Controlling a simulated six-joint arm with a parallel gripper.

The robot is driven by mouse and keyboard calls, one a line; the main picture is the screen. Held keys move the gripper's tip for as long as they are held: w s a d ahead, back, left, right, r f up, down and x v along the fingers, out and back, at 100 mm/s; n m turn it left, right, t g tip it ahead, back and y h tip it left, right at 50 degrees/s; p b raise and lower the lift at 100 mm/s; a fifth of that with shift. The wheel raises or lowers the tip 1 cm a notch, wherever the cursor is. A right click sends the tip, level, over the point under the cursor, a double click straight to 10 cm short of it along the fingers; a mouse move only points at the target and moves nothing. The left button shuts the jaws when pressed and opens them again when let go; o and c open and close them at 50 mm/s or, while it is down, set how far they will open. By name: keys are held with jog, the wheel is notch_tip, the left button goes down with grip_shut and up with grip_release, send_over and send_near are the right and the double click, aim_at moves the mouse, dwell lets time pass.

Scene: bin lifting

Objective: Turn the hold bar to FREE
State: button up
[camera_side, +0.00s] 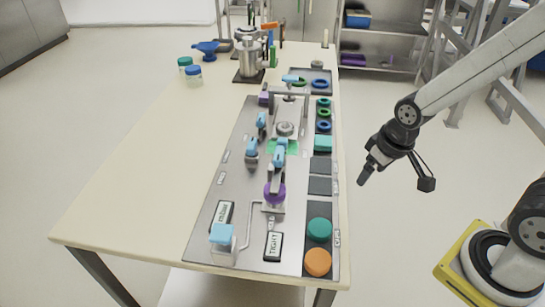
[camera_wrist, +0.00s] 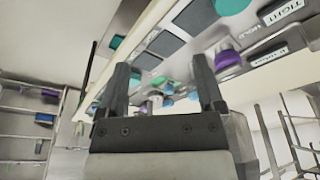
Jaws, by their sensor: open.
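A grey panel (camera_side: 235,195) on the table carries several fixtures. A purple knob (camera_side: 274,194) stands on its near half, with a grey lever and light-blue cap (camera_side: 280,156) just behind it. A plate reading TIGHT (camera_side: 273,246) lies at the near end; it also shows in the wrist view (camera_wrist: 282,11). A purple knob shows there too (camera_wrist: 227,60), near small HOLD lettering. I cannot tell for sure which part is the hold bar, and no FREE lettering is readable. My gripper (camera_side: 366,168) is open and empty, in the air right of the table; its fingers show in the wrist view (camera_wrist: 160,78).
A light-blue block (camera_side: 221,233) on a white base stands at the panel's near left. Teal (camera_side: 319,229) and orange (camera_side: 317,262) discs lie along the right edge. A metal pot (camera_side: 249,57) and jars stand at the back left. The table's left side is clear.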

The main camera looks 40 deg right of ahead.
jog(key=shift+o, duration=0.3)
jog(key=w+a+n, duration=0.1)
jog(key=w, duration=0.4)
jog(key=w+a+r+n+g, duration=0.1)
jog(key=w+n, duration=0.1)
jog(key=w, duration=0.3)
jog(key=shift+a+r+n, duration=0.25)
jog(key=shift+a+n, duration=0.05)
jog(key=n+g, duration=0.2)
jog(key=n, duration=0.3)
send_over(279, 152)
jog(key=shift+r, duration=0.25)
jog(key=shift+f, duration=0.15)
jog(key=shift+f, duration=3.8)
grip_shut()
